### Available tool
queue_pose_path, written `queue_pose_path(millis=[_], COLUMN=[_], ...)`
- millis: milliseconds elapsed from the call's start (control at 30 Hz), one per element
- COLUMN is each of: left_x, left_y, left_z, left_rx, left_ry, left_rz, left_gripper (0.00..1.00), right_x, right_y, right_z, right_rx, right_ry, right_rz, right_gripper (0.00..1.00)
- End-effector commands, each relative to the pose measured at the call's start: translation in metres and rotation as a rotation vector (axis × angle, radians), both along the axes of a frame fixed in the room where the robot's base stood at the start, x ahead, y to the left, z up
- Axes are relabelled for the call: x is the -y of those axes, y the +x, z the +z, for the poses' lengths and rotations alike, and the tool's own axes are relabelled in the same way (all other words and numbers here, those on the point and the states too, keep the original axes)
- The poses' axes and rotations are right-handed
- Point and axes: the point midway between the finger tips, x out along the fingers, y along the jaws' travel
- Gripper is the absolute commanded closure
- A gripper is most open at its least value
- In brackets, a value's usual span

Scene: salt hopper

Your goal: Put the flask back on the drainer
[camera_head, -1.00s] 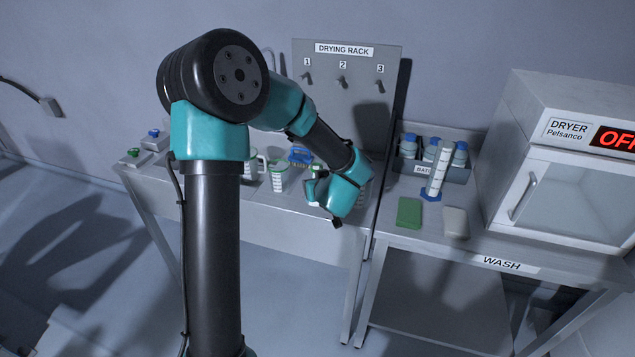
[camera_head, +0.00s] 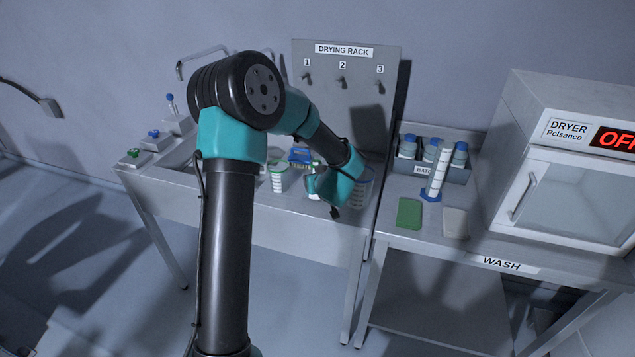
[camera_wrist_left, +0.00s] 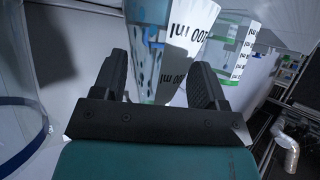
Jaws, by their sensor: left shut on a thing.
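The drying rack (camera_head: 345,65) is a grey upright board with three numbered pegs; all three pegs look empty. In the head view my left wrist hides most of the gripper (camera_head: 316,186) and the flask, low in front of the rack, over the left bench. My right gripper is in neither view.
A green-marked beaker (camera_head: 279,178) stands left of my gripper, and a blue-marked one (camera_head: 363,188) close on its right. On the right bench are a bottle holder (camera_head: 431,171), a measuring cylinder (camera_head: 438,175), a green block (camera_head: 409,213) and the dryer (camera_head: 565,195).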

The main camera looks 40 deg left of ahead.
Motion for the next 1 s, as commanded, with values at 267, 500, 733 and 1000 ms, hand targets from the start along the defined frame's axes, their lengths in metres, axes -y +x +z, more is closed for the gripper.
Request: queue_pose_path(millis=[267, 500, 733, 1000], left_x=[-0.0005, -0.0003, -0.0003, -0.0002], left_y=[-0.0001, -0.0001, -0.0001, 0.0], left_z=[-0.0094, -0.0123, -0.012, -0.0116], left_rx=[0.002, 0.001, 0.001, 0.001], left_ry=[0.001, 0.001, 0.0, 0.0], left_rz=[0.002, 0.001, 0.0, 0.0], left_gripper=[0.67, 0.33, 0.11, 0.08], right_x=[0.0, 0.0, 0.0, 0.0], right_y=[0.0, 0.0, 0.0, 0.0], right_z=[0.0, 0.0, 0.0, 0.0], right_rx=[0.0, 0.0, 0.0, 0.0], right_ry=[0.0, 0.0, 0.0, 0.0], right_rz=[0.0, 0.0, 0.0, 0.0], right_gripper=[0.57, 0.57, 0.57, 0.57])
